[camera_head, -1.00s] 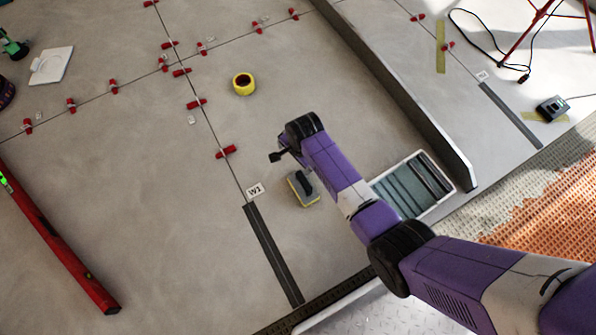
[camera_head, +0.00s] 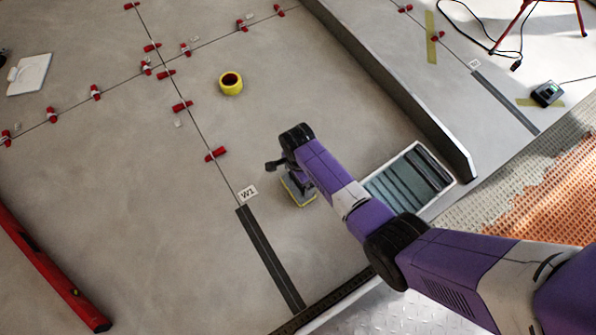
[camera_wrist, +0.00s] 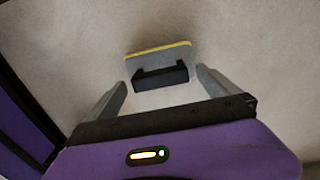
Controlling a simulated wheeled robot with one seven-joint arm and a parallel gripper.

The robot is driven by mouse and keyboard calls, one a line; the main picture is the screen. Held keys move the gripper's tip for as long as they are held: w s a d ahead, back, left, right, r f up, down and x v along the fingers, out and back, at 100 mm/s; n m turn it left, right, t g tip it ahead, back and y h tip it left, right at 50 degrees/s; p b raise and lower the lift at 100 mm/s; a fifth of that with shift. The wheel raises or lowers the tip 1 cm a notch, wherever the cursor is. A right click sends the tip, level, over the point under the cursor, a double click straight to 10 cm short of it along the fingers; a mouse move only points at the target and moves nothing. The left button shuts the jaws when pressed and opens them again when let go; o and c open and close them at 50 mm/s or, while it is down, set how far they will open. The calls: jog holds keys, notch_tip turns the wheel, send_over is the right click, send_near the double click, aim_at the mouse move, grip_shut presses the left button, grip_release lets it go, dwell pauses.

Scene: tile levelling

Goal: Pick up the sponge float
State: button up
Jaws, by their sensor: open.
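The sponge float lies on the grey tile floor just right of the W1 label, and my arm partly covers it in the head view (camera_head: 297,193). In the wrist view the sponge float (camera_wrist: 158,60) shows a grey plate with a yellow edge and a dark handle on top. My gripper (camera_wrist: 162,85) is open. Its two fingers stand left and right of the handle, apart from it. In the head view my gripper (camera_head: 284,172) is small and above the float. I cannot tell the exact height gap.
A white tray with a ribbed grey inside (camera_head: 443,157) lies right of my arm. A yellow tape roll (camera_head: 231,83), red levelling clips (camera_head: 182,106) and a red spirit level (camera_head: 50,272) lie on the floor. A dark upright edge (camera_head: 400,90) runs beyond. Floor around the float is mostly clear.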

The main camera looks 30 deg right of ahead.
jog(key=shift+f+b, duration=0.3)
jog(key=shift+f, duration=0.6)
jog(key=c, duration=1.6)
jog(key=shift+r, duration=0.1)
jog(key=shift+c, duration=0.2)
